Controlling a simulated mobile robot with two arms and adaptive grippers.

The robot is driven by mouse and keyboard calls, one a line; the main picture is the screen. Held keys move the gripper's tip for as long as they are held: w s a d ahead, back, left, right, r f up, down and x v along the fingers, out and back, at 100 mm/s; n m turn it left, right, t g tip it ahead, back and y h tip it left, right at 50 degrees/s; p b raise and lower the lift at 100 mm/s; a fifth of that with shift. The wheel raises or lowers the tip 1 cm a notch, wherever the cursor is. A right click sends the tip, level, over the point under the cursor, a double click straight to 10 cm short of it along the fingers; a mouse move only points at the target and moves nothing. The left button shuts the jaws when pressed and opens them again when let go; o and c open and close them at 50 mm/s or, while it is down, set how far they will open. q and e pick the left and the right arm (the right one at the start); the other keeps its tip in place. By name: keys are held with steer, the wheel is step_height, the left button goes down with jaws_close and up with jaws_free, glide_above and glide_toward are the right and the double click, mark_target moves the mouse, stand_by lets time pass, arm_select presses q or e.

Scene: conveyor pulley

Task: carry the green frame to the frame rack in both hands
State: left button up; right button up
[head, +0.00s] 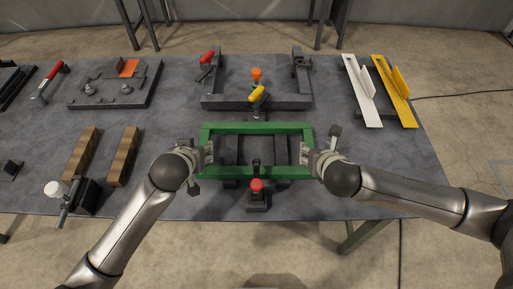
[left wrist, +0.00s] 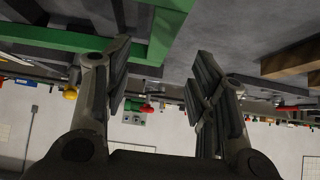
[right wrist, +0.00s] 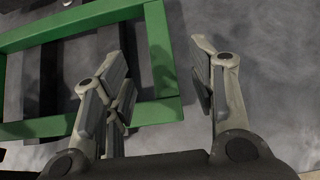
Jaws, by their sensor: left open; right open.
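The green frame (head: 257,128) is an open rectangle lying at the middle of the table, raised on dark supports. My left gripper (head: 208,155) is at its left side and my right gripper (head: 306,156) at its right side. In the left wrist view, the open fingers (left wrist: 163,62) have a green side bar (left wrist: 165,32) between their tips. In the right wrist view, the open fingers (right wrist: 160,62) likewise have a side bar (right wrist: 158,48) between them. Contact cannot be told. No rack is clearly identifiable; a dark grey fixture (head: 230,102) stands behind the frame.
A red-topped clamp (head: 257,187) stands at the frame's front edge. Wooden blocks (head: 122,156) lie left. White (head: 361,93) and yellow (head: 392,93) angled pieces lie back right. The table's right front is clear.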

mark_target(309, 144)
arm_select(q)
steer(key=x, duration=0.8)
steer(key=shift+w+f, duration=0.25)
steer(key=shift+w, duration=0.05)
arm_select(e)
steer(key=x, duration=0.8)
steer(key=shift+w+f, duration=0.25)
steer(key=shift+w, duration=0.05)
arm_select(q)
jaws_close()
arm_select(e)
jaws_close()
arm_select(q)
steer(key=shift+w+r, duration=0.15)
steer(key=shift+r, duration=0.05)
arm_select(e)
steer(key=shift+w+r, duration=0.2)
steer(key=shift+r, duration=0.05)
